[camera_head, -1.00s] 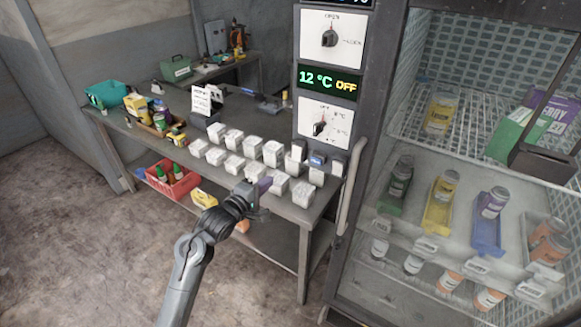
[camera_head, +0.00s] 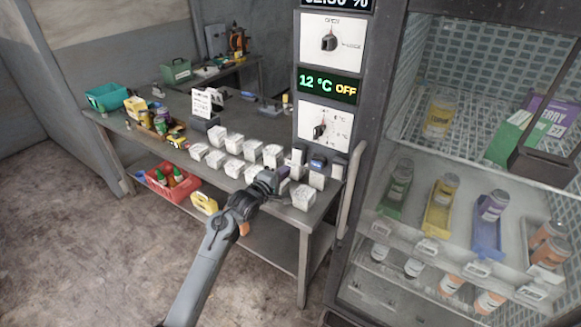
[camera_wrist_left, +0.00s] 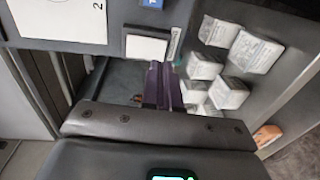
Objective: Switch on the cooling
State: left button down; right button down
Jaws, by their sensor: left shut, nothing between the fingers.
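The cooling control panel stands on the freezer's left post in the head view. Its green-lit display (camera_head: 328,86) reads 12 °C OFF. Below it is a dial (camera_head: 320,130) on a white plate with temperature marks; its exact pointing is too small to read. Under that plate sit a small blue piece (camera_head: 318,161) and white pieces beside it. My left gripper (camera_head: 283,173) is shut and empty, its purple fingers just left of and below these pieces, over the bench's right end. In the wrist view the fingers (camera_wrist_left: 163,85) lie just below a white plate (camera_wrist_left: 146,47).
An upper dial (camera_head: 329,42) with lettering sits above the display. Several white boxes (camera_head: 272,154) cover the bench (camera_head: 210,166) around my gripper. The glass-fronted freezer (camera_head: 470,170) holds jars and bottles. A vertical handle (camera_head: 350,195) stands right of the bench. Floor at front left is clear.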

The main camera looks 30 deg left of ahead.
pick_arm(q)
jog(key=shift+w+d+f, duration=0.1)
jog(key=shift+w+f, duration=0.05)
jog(key=shift+w, duration=0.95)
jog(key=shift+w+f, duration=0.15)
jog(key=shift+w, duration=0.95)
jog(key=shift+w+b, duration=0.2)
jog(key=shift+b, duration=0.3)
jog(key=shift+s+p, duration=0.3)
jog(key=shift+p, duration=0.15)
jog(key=p, duration=0.2)
send_near(296, 162)
jog(key=s+f, duration=0.3)
jog(key=s, duration=0.2)
jog(key=shift+s+a, duration=0.25)
jog(key=shift+s, duration=0.65)
